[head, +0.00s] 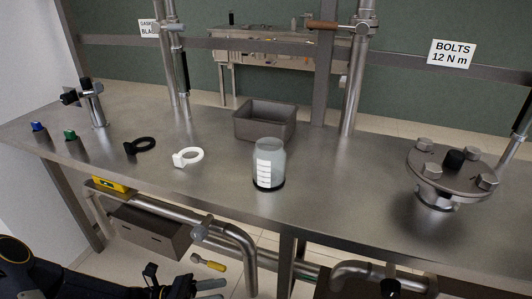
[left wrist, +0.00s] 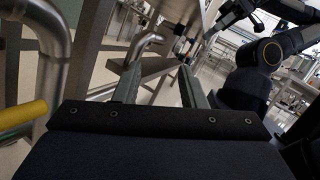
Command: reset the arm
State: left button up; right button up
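My left arm (head: 70,281) comes in at the bottom left of the head view, low in front of the table (head: 225,203) and below its top. My left gripper (head: 214,289) is at the bottom edge, partly cut off. In the left wrist view the two grey fingers of the left gripper (left wrist: 158,72) stand apart with nothing between them. My right gripper does not show in the head view.
Pipes (head: 225,232), a drawer box (head: 150,230) and a yellow-handled tool (head: 208,262) are below, close to the left gripper.

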pick_arm(q)
jog(key=s+a+r+m+t+y, duration=0.2)
jog(key=s+a+r+m+y, duration=0.2)
jog(key=s+r+m+y, duration=0.5)
jog(key=s+a+r+m+t+y, duration=0.1)
jog(key=s+a+r+m+y, duration=0.25)
jog(key=m+y, duration=0.6)
notch_tip(320, 180, up, 28)
jog(key=m+h+p, duration=0.2)
jog(key=m+p, duration=0.1)
jog(key=p, duration=2.5)
jog(key=shift+s+a, duration=0.3)
jog(key=shift+s, duration=0.05)
jog(key=shift+r, duration=0.1)
